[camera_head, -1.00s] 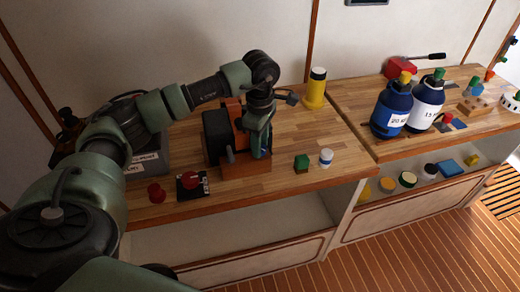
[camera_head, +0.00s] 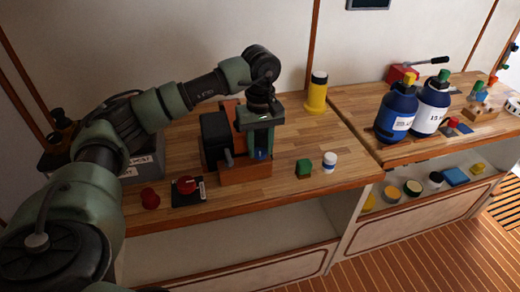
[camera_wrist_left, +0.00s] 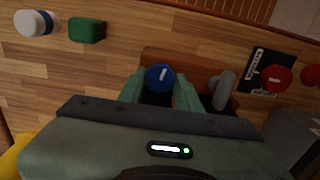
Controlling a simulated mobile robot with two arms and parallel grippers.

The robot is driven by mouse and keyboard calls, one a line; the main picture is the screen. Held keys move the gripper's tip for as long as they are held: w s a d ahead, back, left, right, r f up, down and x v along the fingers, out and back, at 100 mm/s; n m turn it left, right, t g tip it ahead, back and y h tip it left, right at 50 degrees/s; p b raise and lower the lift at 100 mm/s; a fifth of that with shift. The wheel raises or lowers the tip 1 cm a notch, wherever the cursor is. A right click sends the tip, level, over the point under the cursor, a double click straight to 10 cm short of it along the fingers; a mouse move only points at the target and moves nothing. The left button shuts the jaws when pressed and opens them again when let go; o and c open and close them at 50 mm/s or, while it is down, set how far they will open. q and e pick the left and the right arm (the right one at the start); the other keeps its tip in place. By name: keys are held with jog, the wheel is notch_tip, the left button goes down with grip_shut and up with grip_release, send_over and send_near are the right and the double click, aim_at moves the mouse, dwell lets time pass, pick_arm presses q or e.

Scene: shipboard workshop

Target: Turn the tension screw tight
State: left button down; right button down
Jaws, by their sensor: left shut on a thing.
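The tension screw looks to be the blue round knob (camera_wrist_left: 160,78) with a white mark on its top, in the left wrist view. It is on the wooden block (camera_head: 246,174) of the black-and-orange device (camera_head: 215,136) on the bench, and a bit of its blue (camera_head: 261,154) shows in the head view. My left gripper (camera_wrist_left: 159,90) reaches it from above, one finger on each side, shut on the knob. The fingers hide parts of the knob's sides. A grey lever (camera_wrist_left: 222,90) stands close beside the gripper. My right gripper is not in view.
A red button on a black plate (camera_head: 188,187) and a red knob (camera_head: 149,198) lie left of the device. A green cube (camera_head: 303,169), a white-and-blue jar (camera_head: 329,163) and a yellow bottle (camera_head: 317,94) stand to its right. The bench front between them is clear.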

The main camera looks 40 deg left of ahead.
aim_at(260, 151)
pick_arm(q)
jog(key=shift+r+m, duration=0.1)
jog(key=shift+m, duration=0.8)
jog(key=c, duration=1.3)
grip_release()
jog(key=shift+o, duration=0.2)
notch_tip(260, 151, up, 8)
jog(key=shift+f+b, duration=0.1)
jog(key=shift+b, duration=0.55)
